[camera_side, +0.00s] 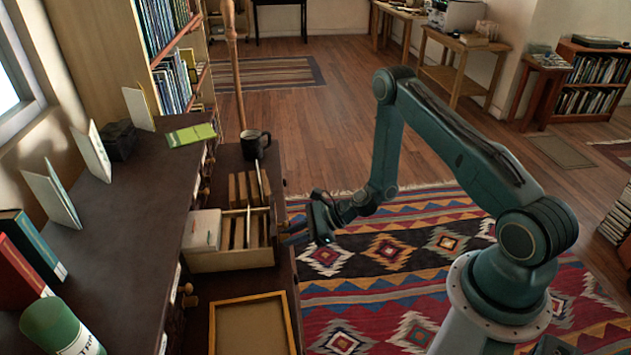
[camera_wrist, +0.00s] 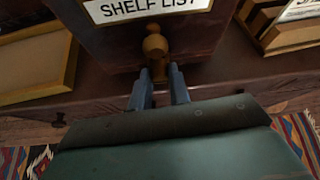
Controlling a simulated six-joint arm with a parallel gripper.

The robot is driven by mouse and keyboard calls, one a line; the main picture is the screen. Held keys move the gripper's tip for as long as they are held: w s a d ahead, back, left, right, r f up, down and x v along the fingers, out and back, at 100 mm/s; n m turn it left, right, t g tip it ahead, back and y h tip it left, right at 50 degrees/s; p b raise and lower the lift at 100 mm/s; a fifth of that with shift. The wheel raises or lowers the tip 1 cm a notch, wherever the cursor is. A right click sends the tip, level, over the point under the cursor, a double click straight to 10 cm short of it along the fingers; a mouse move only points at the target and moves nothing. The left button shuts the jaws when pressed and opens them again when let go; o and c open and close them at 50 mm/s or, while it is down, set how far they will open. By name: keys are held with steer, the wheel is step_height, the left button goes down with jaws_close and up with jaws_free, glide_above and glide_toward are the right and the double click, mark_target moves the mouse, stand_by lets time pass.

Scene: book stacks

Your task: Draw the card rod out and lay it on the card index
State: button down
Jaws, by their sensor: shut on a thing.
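A turned wooden knob (camera_wrist: 155,46) stands out below the label "SHELF LIST" (camera_wrist: 140,8) on a dark reddish drawer front (camera_wrist: 205,35) in the wrist view. It looks like the end of the card rod; the rod's shaft is hidden. My gripper (camera_wrist: 160,76) has its blue fingers closed at the near end of this knob. In the side view my gripper (camera_side: 288,236) is low at the right end of an open wooden card drawer (camera_side: 232,260), which holds white cards (camera_side: 205,229) and upright dividers. I take this drawer for part of the card index.
A wooden-framed tray (camera_side: 212,325) lies nearer the camera, left of the knob in the wrist view. A black mug (camera_side: 254,146) stands behind the drawer. A green booklet (camera_side: 190,135) and standing cards occupy the dark cabinet top (camera_side: 135,215). The rug side is open.

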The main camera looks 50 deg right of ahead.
steer(key=shift+s+d, duration=0.75)
stand_by(1.2)
steer(key=shift+s+d, duration=1.65)
steer(key=shift+s, duration=0.05)
steer(key=shift+s+d, duration=0.15)
steer(key=shift+d, duration=0.05)
steer(key=shift+s+d, duration=1.55)
steer(key=shift+s, duration=0.05)
steer(key=shift+s+d, duration=0.15)
steer(key=shift+d, duration=0.05)
steer(key=shift+s+d, duration=1.55)
steer(key=shift+s, duration=0.05)
steer(key=shift+d, duration=0.1)
stand_by(0.3)
